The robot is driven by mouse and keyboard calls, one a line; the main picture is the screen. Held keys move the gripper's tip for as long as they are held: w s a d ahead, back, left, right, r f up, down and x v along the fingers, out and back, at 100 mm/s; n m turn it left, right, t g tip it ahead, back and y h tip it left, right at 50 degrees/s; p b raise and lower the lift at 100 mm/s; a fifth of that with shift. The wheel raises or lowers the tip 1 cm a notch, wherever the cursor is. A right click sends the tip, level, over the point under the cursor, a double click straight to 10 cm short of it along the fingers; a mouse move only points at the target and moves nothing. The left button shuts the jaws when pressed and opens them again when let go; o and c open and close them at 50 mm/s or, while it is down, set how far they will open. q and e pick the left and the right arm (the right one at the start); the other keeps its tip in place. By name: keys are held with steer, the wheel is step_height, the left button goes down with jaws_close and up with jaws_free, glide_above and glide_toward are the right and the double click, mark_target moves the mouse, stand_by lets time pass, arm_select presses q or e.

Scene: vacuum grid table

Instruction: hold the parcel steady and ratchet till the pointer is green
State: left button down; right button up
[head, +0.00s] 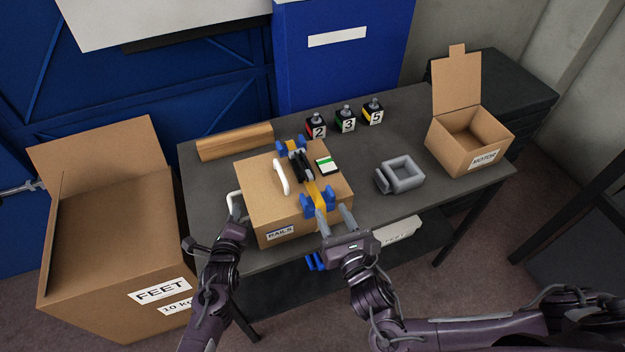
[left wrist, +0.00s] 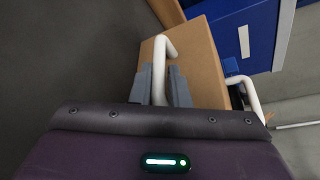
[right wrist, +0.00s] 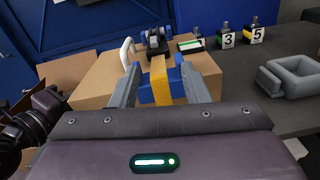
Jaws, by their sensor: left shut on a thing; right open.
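The parcel (head: 255,212), a cardboard box labelled RAILS, stands on the dark table's left part. A yellow strap (head: 313,188) crosses it over blue corner pieces (head: 318,203), with a black ratchet (head: 301,165) on top. A small gauge (head: 327,167) with green and white bands lies beside the ratchet; its pointer is too small to read. My left gripper (head: 234,218) is shut on the white handle (left wrist: 160,72) at the parcel's left side. My right gripper (head: 334,217) is open at the parcel's front edge, its fingers either side of the strap and blue corner piece (right wrist: 160,93).
A brown roll (head: 235,142) lies behind the parcel. Numbered weights (head: 346,121) stand at the back. A grey square ring-shaped piece (head: 402,174) and an open MOTOR box (head: 465,145) are to the right. A large FEET box (head: 115,240) stands left of the table (head: 400,130).

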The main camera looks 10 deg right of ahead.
mark_target(312, 179)
steer(key=shift+n+y, duration=0.4)
steer(key=shift+n, duration=0.4)
steer(key=w, duration=0.3)
steer(key=w+a, duration=0.1)
steer(key=w, duration=0.3)
steer(key=w+a, duration=0.1)
steer(key=w, duration=0.3)
steer(key=shift+a, duration=0.25)
jaws_close()
